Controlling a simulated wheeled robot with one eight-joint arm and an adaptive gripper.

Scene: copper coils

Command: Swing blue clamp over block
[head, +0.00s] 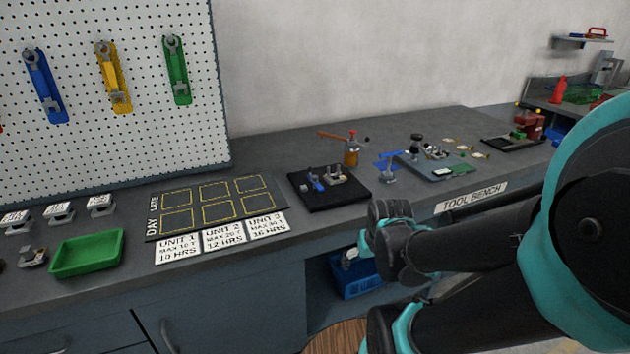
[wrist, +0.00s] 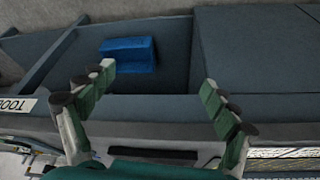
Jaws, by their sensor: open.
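A black plate (head: 345,198) on the bench holds a small blue clamp (head: 316,182) at its left and a grey metal block (head: 336,173) beside it. At this size I cannot tell the clamp's exact angle; its arm appears to be beside the block, not over it. Another blue-handled device (head: 389,162) stands just right of the plate. My gripper (wrist: 158,77) is open and empty in the wrist view, its fingers spread in front of the bench's lower front. In the head view my arm reaches in from the right, its end low before the bench edge. The wrist view shows neither clamp nor block.
A blue bin (head: 355,280) sits on the shelf under the bench; it also shows in the wrist view (wrist: 128,55). An orange-handled tool (head: 350,148) stands behind the plate. A marked mat (head: 150,232) and green tray (head: 87,255) lie left.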

